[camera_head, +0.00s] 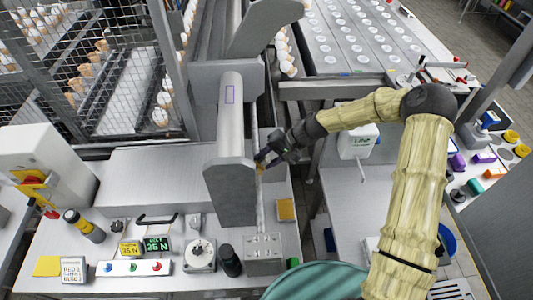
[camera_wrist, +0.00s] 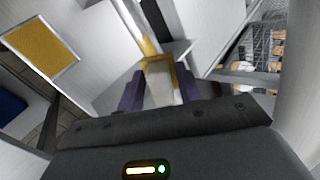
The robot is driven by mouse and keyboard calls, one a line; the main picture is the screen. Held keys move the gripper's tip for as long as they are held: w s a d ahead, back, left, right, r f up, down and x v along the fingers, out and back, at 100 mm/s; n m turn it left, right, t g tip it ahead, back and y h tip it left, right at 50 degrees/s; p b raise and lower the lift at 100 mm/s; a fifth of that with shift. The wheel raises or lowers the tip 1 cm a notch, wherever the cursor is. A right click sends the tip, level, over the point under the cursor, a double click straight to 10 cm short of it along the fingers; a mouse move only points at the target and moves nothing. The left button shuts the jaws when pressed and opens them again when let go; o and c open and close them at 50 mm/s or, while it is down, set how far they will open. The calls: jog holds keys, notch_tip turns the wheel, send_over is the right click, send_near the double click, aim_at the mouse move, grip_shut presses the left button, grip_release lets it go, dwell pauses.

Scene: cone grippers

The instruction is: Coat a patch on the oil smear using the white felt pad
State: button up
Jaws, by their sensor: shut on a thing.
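My gripper (camera_head: 268,157) is beside the upright grey end plate (camera_head: 231,188) of the machine, at its right side. In the wrist view my gripper (camera_wrist: 157,90) has its two purple fingers shut on a pale whitish block (camera_wrist: 160,90), which I take for the white felt pad. A yellow-brown edge (camera_wrist: 152,62) shows at the block's far end; whether it is part of the pad or the oil smear I cannot tell. The pad's working face is hidden. No oil smear can be clearly made out.
An orange-yellow square (camera_head: 286,210) lies on the bench right of the end plate; it also shows in the wrist view (camera_wrist: 40,48). A thin vertical rod (camera_head: 260,200) stands close by my gripper. Green (camera_head: 157,244) and yellow displays read about 35 N. A caged conveyor is behind.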

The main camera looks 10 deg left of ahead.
aim_at(260, 177)
jog(key=shift+s+d, duration=0.1)
jog(key=shift+s, duration=0.3)
jog(key=shift+s, duration=0.1)
jog(key=shift+s+d, duration=0.25)
jog(key=shift+s, duration=0.75)
jog(key=shift+s+d, duration=0.25)
jog(key=shift+s, duration=0.7)
jog(key=shift+w+d+r+p, duration=0.15)
jog(key=shift+d+r+p, duration=0.15)
jog(key=shift+r+p, duration=0.2)
jog(key=shift+p+v, duration=1.35)
jog(key=shift+v, duration=1.05)
jog(key=shift+d, duration=0.2)
